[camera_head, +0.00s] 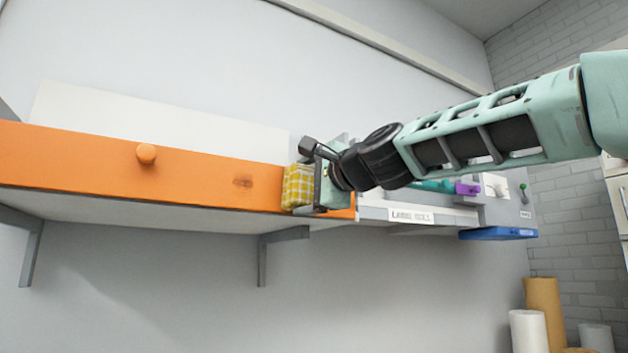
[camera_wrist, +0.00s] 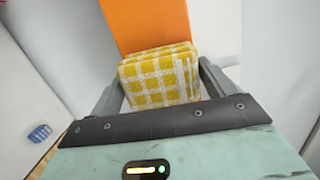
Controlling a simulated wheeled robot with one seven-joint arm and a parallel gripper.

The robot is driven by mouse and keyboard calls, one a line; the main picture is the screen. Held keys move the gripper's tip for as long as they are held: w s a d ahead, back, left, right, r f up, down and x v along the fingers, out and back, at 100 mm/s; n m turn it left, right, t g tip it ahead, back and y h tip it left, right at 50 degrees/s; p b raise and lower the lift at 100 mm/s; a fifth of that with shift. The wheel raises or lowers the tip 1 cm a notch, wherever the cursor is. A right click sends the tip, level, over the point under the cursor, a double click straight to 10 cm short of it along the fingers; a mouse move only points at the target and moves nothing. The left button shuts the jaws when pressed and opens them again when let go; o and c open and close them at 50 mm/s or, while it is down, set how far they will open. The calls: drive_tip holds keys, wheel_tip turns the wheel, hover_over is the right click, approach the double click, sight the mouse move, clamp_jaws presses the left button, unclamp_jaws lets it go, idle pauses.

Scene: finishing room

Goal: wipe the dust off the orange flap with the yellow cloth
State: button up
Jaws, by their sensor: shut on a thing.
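The orange flap (camera_head: 80,165) is a long panel along the front of a wall shelf, with a round orange knob (camera_head: 146,154). A small brownish smudge (camera_head: 243,182) shows on it, left of the cloth; I cannot tell whether it is dust or a mark. The yellow-and-white checked cloth (camera_head: 298,187) is folded into a pad at the flap's right end. My gripper (camera_head: 316,190) is shut on it. In the wrist view the cloth (camera_wrist: 158,78) sits between both fingers, with the orange flap (camera_wrist: 148,22) beyond it. Whether the cloth touches the flap is unclear.
To the right, the shelf has a labelled strip (camera_head: 411,216), a purple item (camera_head: 467,189) and a blue tray (camera_head: 497,233). Metal brackets (camera_head: 262,262) support the shelf from below. Upright rolls (camera_head: 543,305) stand at lower right. The space before the flap's left part is clear.

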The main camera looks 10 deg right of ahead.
drive_tip(key=shift+s+a+p, duration=0.25)
drive_tip(key=shift+a+p, duration=0.1)
drive_tip(key=shift+a, duration=0.35)
drive_tip(key=a+p, duration=0.2)
drive_tip(key=shift+s+a+r+p, duration=0.15)
drive_tip(key=shift+s+r+p, duration=0.05)
drive_tip(key=shift+s+p, duration=0.1)
drive_tip(key=shift+s+a+f+p, duration=0.1)
drive_tip(key=shift+a+f+p, duration=0.05)
drive_tip(key=shift+a+p, duration=0.55)
drive_tip(key=shift+s+a+p, duration=0.2)
drive_tip(key=shift+a+p, duration=0.35)
drive_tip(key=shift+p, duration=0.1)
drive_tip(key=shift+s+a+p, duration=0.2)
drive_tip(key=shift+a+p, duration=0.45)
drive_tip(key=shift+a, duration=0.05)
drive_tip(key=shift+s+a+p, duration=0.2)
drive_tip(key=shift+a+p, duration=0.4)
drive_tip(key=shift+a, duration=0.1)
drive_tip(key=shift+s+a+p, duration=0.25)
drive_tip(key=shift+a+p, duration=0.7)
drive_tip(key=shift+a, duration=0.05)
drive_tip(key=shift+s+a+p, duration=0.2)
drive_tip(key=shift+a+p, duration=0.3)
drive_tip(key=shift+a, duration=0.3)
